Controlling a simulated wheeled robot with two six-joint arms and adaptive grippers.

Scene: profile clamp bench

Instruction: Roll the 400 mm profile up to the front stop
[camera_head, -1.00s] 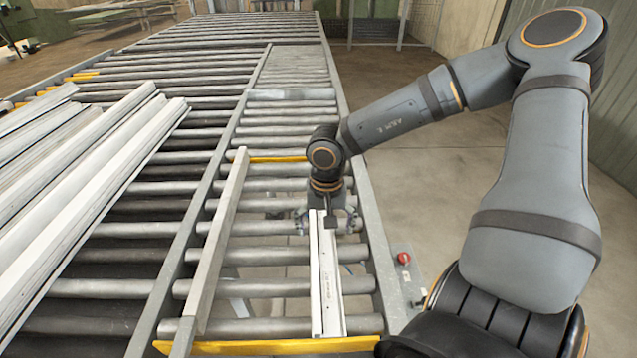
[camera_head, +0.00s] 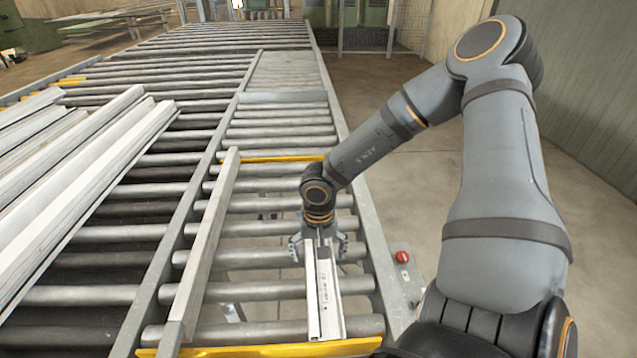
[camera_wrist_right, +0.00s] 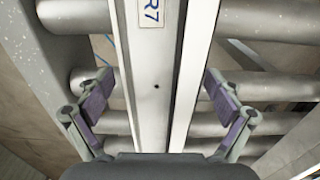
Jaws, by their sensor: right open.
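The light grey metal profile (camera_head: 330,305) with a label lies lengthwise on the rollers. Its near end is close to the near yellow crossbar (camera_head: 250,351); I cannot tell whether they touch. A second yellow crossbar (camera_head: 285,158) lies farther up the lane. My right gripper (camera_head: 318,247) is over the far part of the profile and hides some of it. In the right wrist view the open gripper (camera_wrist_right: 157,88) has one finger on each side of the profile (camera_wrist_right: 152,60), apart from it. Part of a label (camera_wrist_right: 151,15) reads "R7". My left gripper is not in view.
A long grey rail (camera_head: 205,245) runs along the left of the lane. Several long profiles (camera_head: 70,180) lie on rollers farther left. A red button (camera_head: 402,257) is on a box beside the right frame. The rollers beyond the far crossbar are clear.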

